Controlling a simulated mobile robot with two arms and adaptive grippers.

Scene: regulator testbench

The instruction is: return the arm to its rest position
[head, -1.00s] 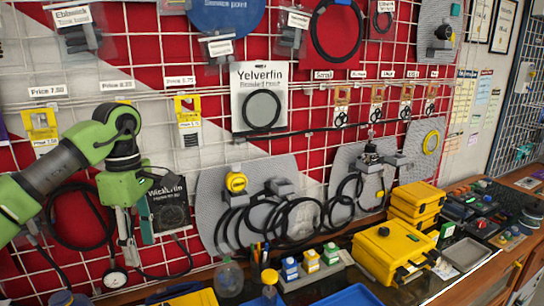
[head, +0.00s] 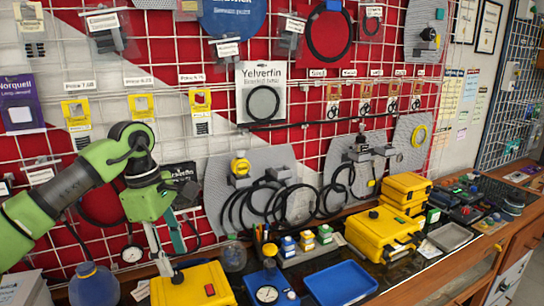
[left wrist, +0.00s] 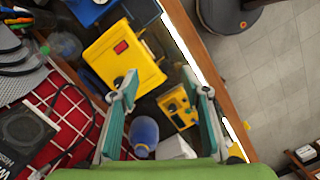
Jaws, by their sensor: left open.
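My left arm comes in from the left in the head view, with its elbow bent and its left gripper (head: 172,258) hanging down in front of the pegboard wall. The gripper is open and looks empty. In the left wrist view its teal-sided fingers (left wrist: 159,88) are spread wide apart, with the bench top seen below between them. A yellow case with a red patch (left wrist: 123,52) shows beyond one finger. That yellow case (head: 196,286) is below the gripper in the head view. My right gripper is in neither view.
A blue bottle (head: 93,284) and a dial gauge (head: 132,254) are close to the gripper. A blue tray (head: 341,281) and yellow cases (head: 383,232) stand along the bench to the right. Packaged parts hang on the wire grid behind. Open floor (left wrist: 265,75) lies beyond the bench edge.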

